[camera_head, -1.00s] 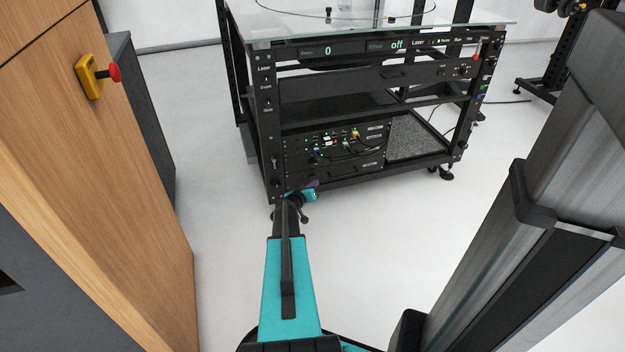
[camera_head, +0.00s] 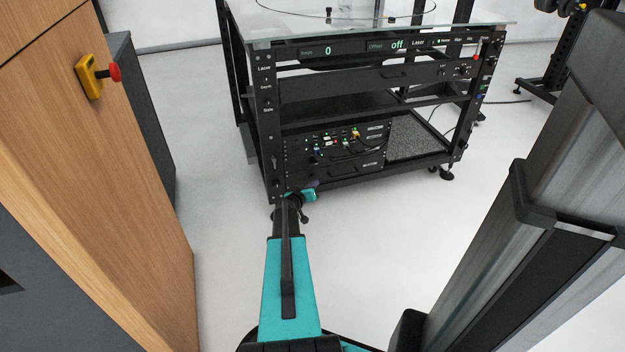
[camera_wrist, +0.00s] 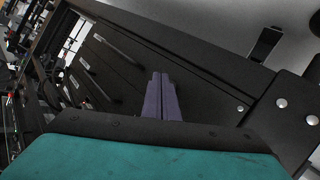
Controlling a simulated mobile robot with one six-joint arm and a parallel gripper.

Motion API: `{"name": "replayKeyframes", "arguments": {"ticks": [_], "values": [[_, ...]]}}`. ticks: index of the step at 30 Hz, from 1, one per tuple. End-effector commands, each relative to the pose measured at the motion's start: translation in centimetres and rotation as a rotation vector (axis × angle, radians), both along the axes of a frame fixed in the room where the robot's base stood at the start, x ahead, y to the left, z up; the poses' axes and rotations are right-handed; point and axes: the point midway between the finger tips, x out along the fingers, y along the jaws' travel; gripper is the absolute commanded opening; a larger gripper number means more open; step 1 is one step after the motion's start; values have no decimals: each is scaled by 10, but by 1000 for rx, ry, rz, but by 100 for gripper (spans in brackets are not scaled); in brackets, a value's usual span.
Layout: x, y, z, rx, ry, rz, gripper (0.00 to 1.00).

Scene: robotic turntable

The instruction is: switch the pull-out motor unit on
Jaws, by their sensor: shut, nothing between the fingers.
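The black rack (camera_head: 262,140) stands ahead in the head view, with a unit bearing lights, connectors and cables (camera_head: 325,146) low on its left side. I cannot tell which panel is the pull-out motor unit, or make out its switch. My gripper (camera_head: 312,184) is at the rack's lower left corner, just in front of the lower panels. In the wrist view its purple fingers (camera_wrist: 161,98) are together and empty, in front of a dark panel with slot-like handles (camera_wrist: 118,48). Whether the fingertips touch the panel cannot be told.
A wooden cabinet (camera_head: 130,170) with a yellow box and red button (camera_head: 90,76) stands at the left. The rack's upper display (camera_head: 340,50) reads 0 and off. A grey speckled board (camera_head: 415,137) lies in the rack's right bay. White floor is free between cabinet and rack.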

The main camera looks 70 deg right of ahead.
Motion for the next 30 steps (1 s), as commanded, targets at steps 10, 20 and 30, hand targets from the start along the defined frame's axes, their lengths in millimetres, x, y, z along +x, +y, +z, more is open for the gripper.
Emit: {"name": "replayKeyframes", "arguments": {"ticks": [10,20,30], "values": [[0,0,0,0,0,0,0],[2,-3,1,0,0,0,0],[5,-7,1,1,0,0,0]]}}
